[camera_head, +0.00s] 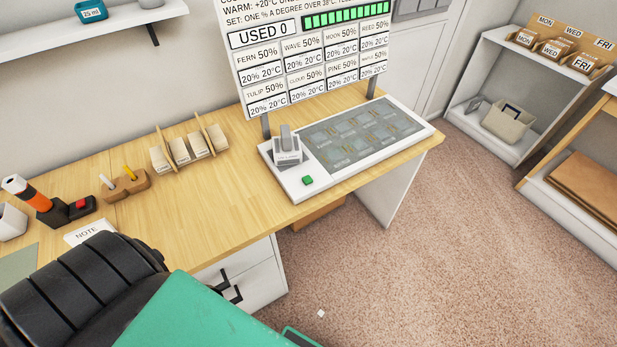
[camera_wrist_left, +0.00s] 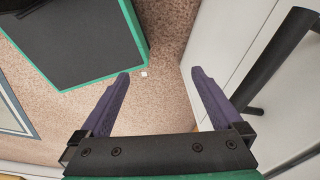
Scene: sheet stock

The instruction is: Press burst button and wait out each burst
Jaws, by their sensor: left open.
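A green button (camera_head: 308,180) sits on the front left corner of a white-framed panel (camera_head: 345,150) on the desk. A grey lever-like block (camera_head: 286,148) stands beside it. A red button (camera_head: 80,204) is on a black device at the desk's left end. I cannot read a label on either button. A board (camera_head: 312,55) behind the panel reads "USED 0", with a row of green bars lit. My left gripper (camera_wrist_left: 160,73) is open and empty in the left wrist view, over the carpet beside a white cabinet front. Its fingertips are not visible in the head view. My right gripper is not in view.
The wooden desk (camera_head: 205,205) holds card holders (camera_head: 188,150), a small wooden stand (camera_head: 125,185) and a note card (camera_head: 90,232). White drawers (camera_head: 250,272) with black handles are below. Shelves with a bin (camera_head: 508,124) stand at right. The middle carpet is mostly clear.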

